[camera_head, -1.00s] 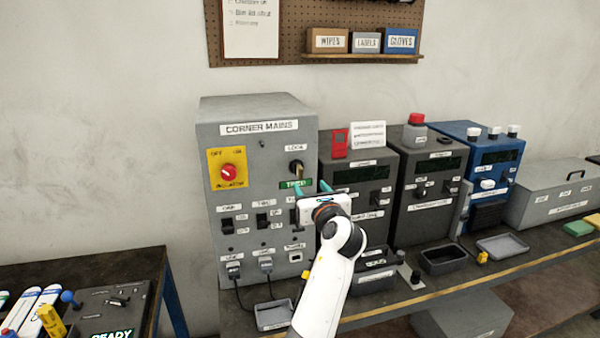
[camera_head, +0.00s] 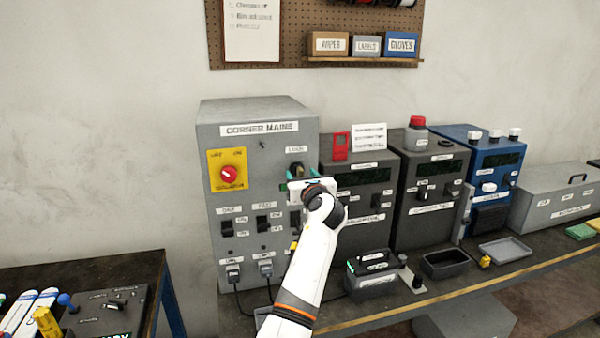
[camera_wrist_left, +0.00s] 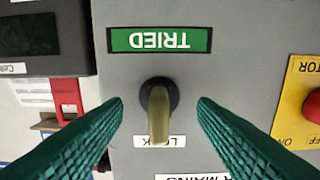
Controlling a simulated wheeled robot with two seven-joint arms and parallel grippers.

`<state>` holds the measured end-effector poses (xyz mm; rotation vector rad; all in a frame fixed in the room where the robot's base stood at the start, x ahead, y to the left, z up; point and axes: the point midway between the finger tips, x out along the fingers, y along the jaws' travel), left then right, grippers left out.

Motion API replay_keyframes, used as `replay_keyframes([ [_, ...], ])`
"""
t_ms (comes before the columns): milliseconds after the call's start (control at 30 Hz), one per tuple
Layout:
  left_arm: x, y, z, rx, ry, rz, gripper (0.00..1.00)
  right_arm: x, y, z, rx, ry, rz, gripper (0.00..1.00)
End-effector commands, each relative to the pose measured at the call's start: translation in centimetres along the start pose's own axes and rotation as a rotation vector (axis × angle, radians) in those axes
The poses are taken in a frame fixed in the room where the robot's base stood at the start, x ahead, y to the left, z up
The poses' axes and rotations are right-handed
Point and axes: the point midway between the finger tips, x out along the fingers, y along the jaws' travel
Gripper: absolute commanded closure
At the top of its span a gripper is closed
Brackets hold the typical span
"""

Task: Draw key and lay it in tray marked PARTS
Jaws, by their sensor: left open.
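The brass key (camera_wrist_left: 158,118) stands in the round black lock on the grey CORNER MAINS cabinet (camera_head: 240,111). In the head view the lock (camera_head: 296,168) shows just above my left gripper (camera_head: 302,175). In the left wrist view the open teal fingers of my left gripper (camera_wrist_left: 160,104) stand on either side of the key, with gaps between them and it. A green TRIED label (camera_wrist_left: 160,40) is beside the lock. My right gripper is not in view.
A yellow isolator plate with a red knob (camera_head: 229,173) is left of the lock. Dark instrument boxes (camera_head: 362,187) stand to the right. A labelled grey bin (camera_head: 370,288), a dark tray (camera_head: 445,264) and a shallow grey tray (camera_head: 506,249) sit along the bench.

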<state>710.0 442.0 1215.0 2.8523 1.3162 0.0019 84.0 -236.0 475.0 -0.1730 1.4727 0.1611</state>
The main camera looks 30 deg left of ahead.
Motion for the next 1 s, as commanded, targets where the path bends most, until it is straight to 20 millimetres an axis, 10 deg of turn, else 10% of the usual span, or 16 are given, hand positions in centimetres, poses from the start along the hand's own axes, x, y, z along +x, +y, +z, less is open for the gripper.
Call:
replay_keyframes([
  [1000, 0.1, 0.0, 0.0, 0.002, -0.001, 0.0, 0.47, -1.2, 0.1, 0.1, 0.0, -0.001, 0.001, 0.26],
])
